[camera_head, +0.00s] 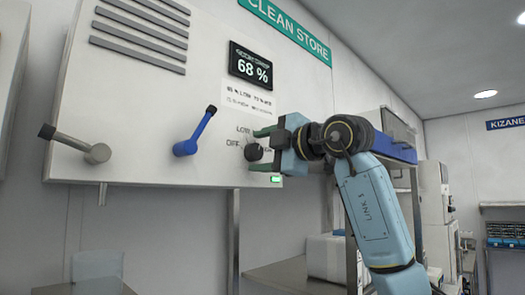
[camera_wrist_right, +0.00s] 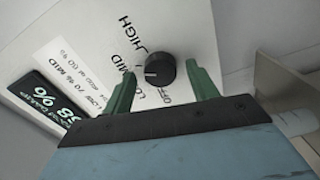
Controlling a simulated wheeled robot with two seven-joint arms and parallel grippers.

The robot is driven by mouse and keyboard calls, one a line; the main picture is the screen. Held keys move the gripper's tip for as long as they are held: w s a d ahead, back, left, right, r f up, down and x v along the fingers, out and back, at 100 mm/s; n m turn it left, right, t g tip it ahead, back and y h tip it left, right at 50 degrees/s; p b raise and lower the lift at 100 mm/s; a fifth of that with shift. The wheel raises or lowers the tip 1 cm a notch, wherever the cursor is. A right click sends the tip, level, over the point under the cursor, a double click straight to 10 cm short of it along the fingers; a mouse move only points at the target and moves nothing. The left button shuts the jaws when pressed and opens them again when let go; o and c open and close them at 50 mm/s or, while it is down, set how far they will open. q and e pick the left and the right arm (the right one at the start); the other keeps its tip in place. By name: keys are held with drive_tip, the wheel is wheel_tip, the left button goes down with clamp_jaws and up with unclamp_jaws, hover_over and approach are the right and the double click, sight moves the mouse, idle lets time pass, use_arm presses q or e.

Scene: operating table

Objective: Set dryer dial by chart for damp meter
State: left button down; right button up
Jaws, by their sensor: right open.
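The damp meter (camera_head: 251,68) on the white dryer panel (camera_head: 130,120) reads 68 %. The chart (camera_head: 249,98) is a white label below it. In the right wrist view the chart (camera_wrist_right: 72,83) shows "LOW 70 % MID" in part; the rest is too small to read surely. The black dial (camera_wrist_right: 160,69) has a small white mark on its left side, roughly toward LOW. OFF, LOW, MID and HIGH are printed around it. My right gripper (camera_head: 254,149) is open, its green fingers on either side of the dial with gaps visible in the wrist view. My left gripper is not in view.
A grey lever (camera_head: 78,144) with a black tip and a blue lever (camera_head: 194,134) stick out of the panel left of the dial. A green light (camera_head: 275,179) glows at its lower right corner. A white box (camera_head: 326,256) stands on a bench below.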

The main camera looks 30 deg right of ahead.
drive_tip(key=shift+s, duration=0.1)
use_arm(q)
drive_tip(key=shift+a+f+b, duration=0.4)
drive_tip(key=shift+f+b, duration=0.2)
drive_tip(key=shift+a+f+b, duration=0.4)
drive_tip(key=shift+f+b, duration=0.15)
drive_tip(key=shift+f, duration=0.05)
use_arm(e)
drive_tip(key=v, duration=1.3)
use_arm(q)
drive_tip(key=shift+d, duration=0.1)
use_arm(e)
drive_tip(key=shift+s+d, duration=0.1)
